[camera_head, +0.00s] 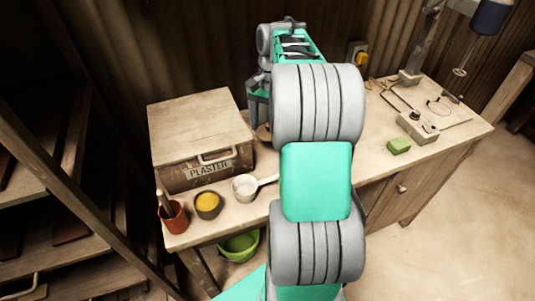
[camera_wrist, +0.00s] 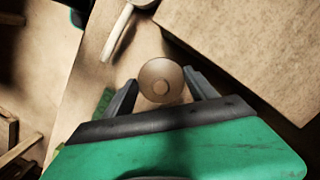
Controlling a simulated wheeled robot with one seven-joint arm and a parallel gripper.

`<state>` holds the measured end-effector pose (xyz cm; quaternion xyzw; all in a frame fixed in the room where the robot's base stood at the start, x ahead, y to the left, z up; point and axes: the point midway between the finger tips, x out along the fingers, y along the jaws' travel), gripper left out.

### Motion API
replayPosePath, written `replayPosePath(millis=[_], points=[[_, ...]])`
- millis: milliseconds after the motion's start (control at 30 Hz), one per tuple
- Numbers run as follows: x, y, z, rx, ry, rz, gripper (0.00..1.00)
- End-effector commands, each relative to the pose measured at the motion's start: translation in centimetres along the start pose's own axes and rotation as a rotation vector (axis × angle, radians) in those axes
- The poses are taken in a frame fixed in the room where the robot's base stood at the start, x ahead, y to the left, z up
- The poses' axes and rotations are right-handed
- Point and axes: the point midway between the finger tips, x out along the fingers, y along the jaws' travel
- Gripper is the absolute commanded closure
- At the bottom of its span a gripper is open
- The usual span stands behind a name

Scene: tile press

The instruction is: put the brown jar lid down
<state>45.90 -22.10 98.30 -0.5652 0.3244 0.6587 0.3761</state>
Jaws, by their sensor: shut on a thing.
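The brown jar lid (camera_wrist: 159,79) is a round disc with a small knob, between the two fingers of my gripper (camera_wrist: 157,85) in the wrist view. The fingers are shut on it from both sides. In the head view my gripper (camera_head: 259,108) is by the right side of the plaster box, partly behind my own arm. A sliver of the lid (camera_head: 263,132) shows below it there. The wooden bench top (camera_head: 225,210) lies beneath; I cannot tell whether the lid touches it.
The plaster box (camera_head: 200,140) stands left of my gripper. A white scoop (camera_head: 246,187), a bowl of yellow stuff (camera_head: 208,204) and a red pot (camera_head: 174,217) stand in front of it. A green block (camera_head: 399,145) and wire tools lie right.

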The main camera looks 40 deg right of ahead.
Motion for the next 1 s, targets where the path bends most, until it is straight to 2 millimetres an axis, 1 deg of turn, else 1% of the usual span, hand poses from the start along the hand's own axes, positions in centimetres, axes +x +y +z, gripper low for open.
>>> replayPosePath(millis=[33,100,267,400,500,867,900,1000], points=[[1.3,0.0,-0.1,0.0,0.0,0.001,0.74],[2.5,0.0,-0.3,-0.001,0.0,0.0,0.74],[4.4,0.0,-0.7,-0.001,0.0,0.0,0.74],[7.5,0.0,-1.1,0.0,-0.002,0.002,0.74],[8.9,0.0,-1.4,-0.001,0.001,0.001,0.74],[9.5,0.0,-1.5,-0.001,0.002,0.0,0.74],[9.5,0.0,-1.5,-0.001,0.002,0.0,0.32],[9.4,0.0,-1.5,-0.001,0.002,0.0,0.24]])
